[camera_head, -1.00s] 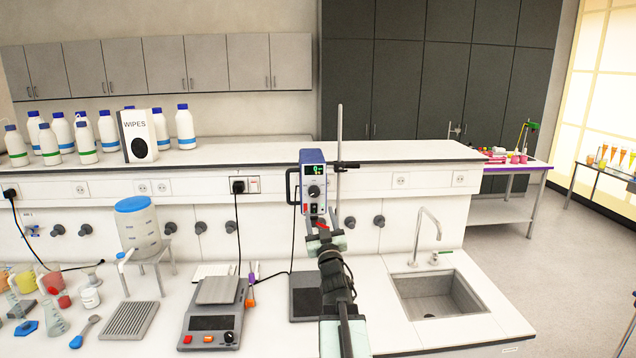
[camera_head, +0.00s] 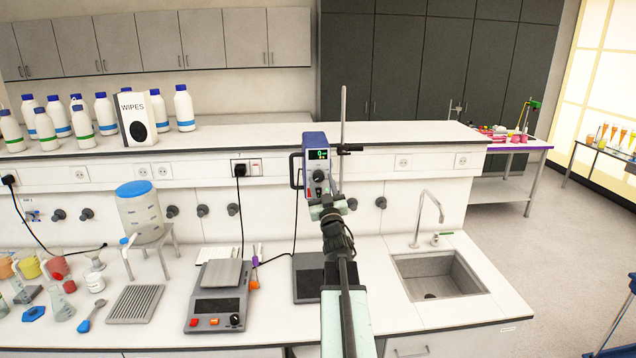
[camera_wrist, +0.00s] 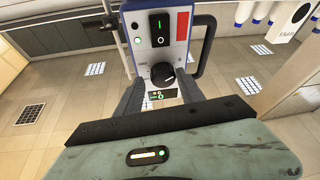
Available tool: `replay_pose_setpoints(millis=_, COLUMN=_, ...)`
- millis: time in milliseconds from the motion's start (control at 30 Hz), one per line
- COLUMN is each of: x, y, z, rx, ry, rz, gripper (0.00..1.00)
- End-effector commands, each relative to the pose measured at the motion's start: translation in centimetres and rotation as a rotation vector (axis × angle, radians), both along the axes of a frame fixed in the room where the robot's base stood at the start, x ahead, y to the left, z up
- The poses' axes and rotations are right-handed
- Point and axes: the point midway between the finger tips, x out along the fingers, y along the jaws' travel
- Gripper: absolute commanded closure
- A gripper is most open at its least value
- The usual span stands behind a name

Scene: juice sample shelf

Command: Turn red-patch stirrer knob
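The overhead stirrer, a blue and white box (camera_head: 317,148), hangs on an upright rod behind the bench and shows a small green-lit display. In the wrist view it appears upside down, with a red patch (camera_wrist: 183,26) beside a power switch (camera_wrist: 160,28). Its round black knob (camera_wrist: 162,74) has a white pointer mark. My gripper (camera_head: 326,203) reaches up to the stirrer's front. In the wrist view my gripper (camera_wrist: 160,84) is open, its grey fingers on either side of the knob's near edge. Visible gaps separate the fingers from the knob, and nothing is held.
A sink (camera_head: 438,275) is at right. A black side handle (camera_wrist: 205,45) juts from the stirrer. The rod (camera_head: 342,130) stands close to it.

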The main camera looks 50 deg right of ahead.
Motion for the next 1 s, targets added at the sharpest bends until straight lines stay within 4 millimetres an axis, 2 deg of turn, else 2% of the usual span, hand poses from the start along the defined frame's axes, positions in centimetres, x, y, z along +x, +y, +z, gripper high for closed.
replay_pose_setpoints(millis=33, x=0.1, y=0.1, z=0.0, rx=0.001, ry=0.000, rz=0.001, gripper=0.72)
replay_pose_setpoints(millis=133, x=0.2, y=0.2, z=0.0, rx=0.000, ry=0.000, rz=0.002, gripper=1.00)
replay_pose_setpoints(millis=233, x=0.8, y=0.2, z=0.0, rx=0.002, ry=0.000, rz=0.012, gripper=1.00)
replay_pose_setpoints(millis=567, x=0.6, y=0.7, z=0.0, rx=0.053, ry=-0.042, rz=0.010, gripper=1.00)
replay_pose_setpoints(millis=1000, x=0.9, y=1.1, z=0.1, rx=0.325, ry=-0.271, rz=0.012, gripper=1.00)
